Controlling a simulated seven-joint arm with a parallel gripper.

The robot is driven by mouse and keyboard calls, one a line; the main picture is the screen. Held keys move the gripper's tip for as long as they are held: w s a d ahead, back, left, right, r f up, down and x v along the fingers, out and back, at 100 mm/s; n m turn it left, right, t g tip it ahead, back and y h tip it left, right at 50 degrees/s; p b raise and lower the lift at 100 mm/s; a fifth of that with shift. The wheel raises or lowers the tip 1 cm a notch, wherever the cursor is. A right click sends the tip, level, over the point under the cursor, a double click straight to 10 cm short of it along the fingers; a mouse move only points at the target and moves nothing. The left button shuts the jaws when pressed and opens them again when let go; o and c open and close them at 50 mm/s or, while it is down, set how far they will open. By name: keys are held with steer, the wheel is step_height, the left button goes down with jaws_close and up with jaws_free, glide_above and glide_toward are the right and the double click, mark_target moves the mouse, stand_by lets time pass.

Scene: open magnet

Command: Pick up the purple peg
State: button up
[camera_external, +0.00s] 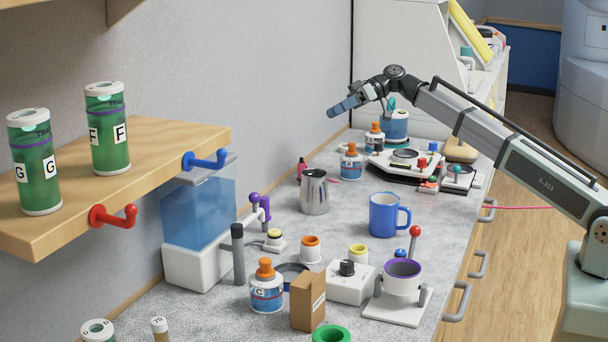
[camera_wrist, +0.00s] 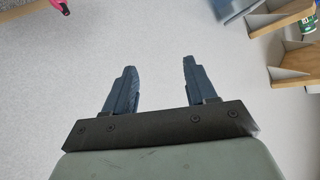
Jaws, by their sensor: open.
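A purple peg-like piece (camera_external: 265,207) with a round ball end shows in the external view, beside the spout of the water dispenser at the back of the counter. I cannot tell whether it is fixed to the wall or to the dispenser. My gripper (camera_external: 337,110) is high above the back of the counter, well apart from it, up and to its right. In the wrist view my gripper (camera_wrist: 158,72) is open, with nothing between its fingers and a plain grey surface beyond. No purple piece is visible in the wrist view.
A wooden shelf (camera_external: 150,150) with green canisters and red and blue hooks juts out at left. The water dispenser (camera_external: 195,265), a metal jug (camera_external: 314,192), a blue mug (camera_external: 383,215) and bottles crowd the counter. Air around my gripper is clear.

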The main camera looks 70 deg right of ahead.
steer(key=w+a+f+n+g+h, duration=0.1)
steer(key=w+a+g+h, duration=0.1)
steer(key=a, duration=0.6)
steer(key=w+a+f+n+g+h, duration=0.1)
steer(key=w+a+n+g, duration=0.1)
steer(key=a, duration=0.7)
steer(key=n+g+h, duration=0.1)
steer(key=g+h, duration=0.1)
steer(key=h, duration=0.2)
glide_above(265, 197)
steer(key=s+d, duration=0.3)
step_height(265, 197, down, 4)
steer(key=x, duration=1.3)
steer(key=shift+w+a, duration=0.1)
jaws_close()
